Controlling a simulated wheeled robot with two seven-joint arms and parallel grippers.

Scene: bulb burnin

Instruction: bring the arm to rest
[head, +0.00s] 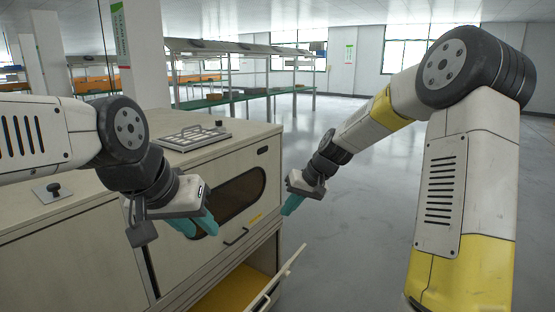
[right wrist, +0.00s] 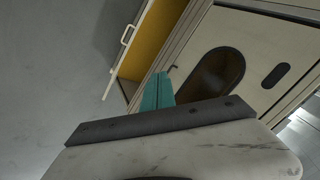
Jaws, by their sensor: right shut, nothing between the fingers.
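My right gripper (head: 291,205) hangs in free air to the right of the wooden cabinet, its teal fingers pointing down. In the right wrist view its fingers (right wrist: 158,92) are together with nothing between them. My left gripper (head: 205,226) is in front of the cabinet's front face, left of the oval window, with teal fingers pointing down and right. Its fingertips are partly seen at an angle, and I cannot tell whether they are apart. No object shows in either gripper.
The wooden cabinet (head: 262,133) has a dark oval window (head: 243,193) and an opened lower door or drawer front (head: 287,275) sticking out, with a yellow interior (head: 232,292). A slotted plate (head: 190,136) lies on top. Open floor (head: 350,240) lies to the right.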

